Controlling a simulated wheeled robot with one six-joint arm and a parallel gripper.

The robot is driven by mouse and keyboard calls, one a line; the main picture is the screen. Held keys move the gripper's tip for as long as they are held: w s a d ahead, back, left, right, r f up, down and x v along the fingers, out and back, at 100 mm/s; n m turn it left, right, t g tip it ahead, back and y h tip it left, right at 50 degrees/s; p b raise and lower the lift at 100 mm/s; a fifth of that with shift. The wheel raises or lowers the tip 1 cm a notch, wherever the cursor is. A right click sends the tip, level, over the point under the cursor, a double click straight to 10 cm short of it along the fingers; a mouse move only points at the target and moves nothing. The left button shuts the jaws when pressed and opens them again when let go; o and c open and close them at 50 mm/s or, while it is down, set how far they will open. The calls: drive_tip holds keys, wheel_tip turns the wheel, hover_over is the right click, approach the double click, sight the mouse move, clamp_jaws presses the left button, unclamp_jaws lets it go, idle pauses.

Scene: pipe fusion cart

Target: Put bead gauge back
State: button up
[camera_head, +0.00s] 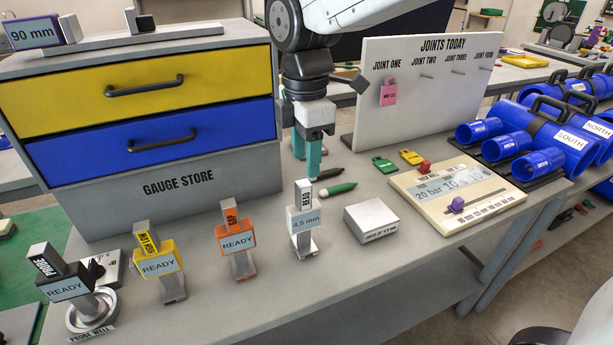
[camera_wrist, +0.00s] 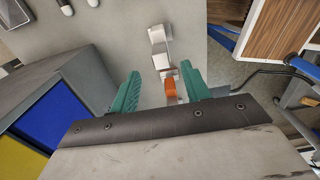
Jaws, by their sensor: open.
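The bead gauge (camera_head: 304,219) is white, with a BEAD label on its upright grip and a 4.5 mm display. It stands upright on the grey bench, in front of the gauge store (camera_head: 180,185). The store's yellow drawer (camera_head: 140,88) and blue drawer (camera_head: 155,140) are both shut. My gripper (camera_head: 307,165) is open and empty, teal fingers pointing down, behind and above the bead gauge. In the wrist view, the white gauge (camera_wrist: 160,45) lies ahead of the fingertips, and an orange-topped gauge (camera_wrist: 171,90) shows between the fingers.
An orange READY gauge (camera_head: 237,243), a yellow READY gauge (camera_head: 158,268) and a black probe (camera_head: 70,288) stand left of the bead gauge. A white block (camera_head: 371,219) and a green marker (camera_head: 338,189) lie to its right. The joints board (camera_head: 425,95) stands behind.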

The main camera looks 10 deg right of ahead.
drive_tip(key=shift+r, duration=1.4)
drive_tip(key=s+d+f+m, duration=0.2)
drive_tip(key=s+d+m, duration=0.7)
drive_tip(key=d+m, duration=0.1)
drive_tip(key=s+d+f+m+t, duration=0.1)
drive_tip(key=s+d+f+m, duration=0.1)
drive_tip(key=s+d+m, duration=0.8)
drive_tip(key=shift+s+d+m, duration=0.3)
drive_tip(key=shift+d+m, duration=0.1)
drive_tip(key=shift+m, duration=0.2)
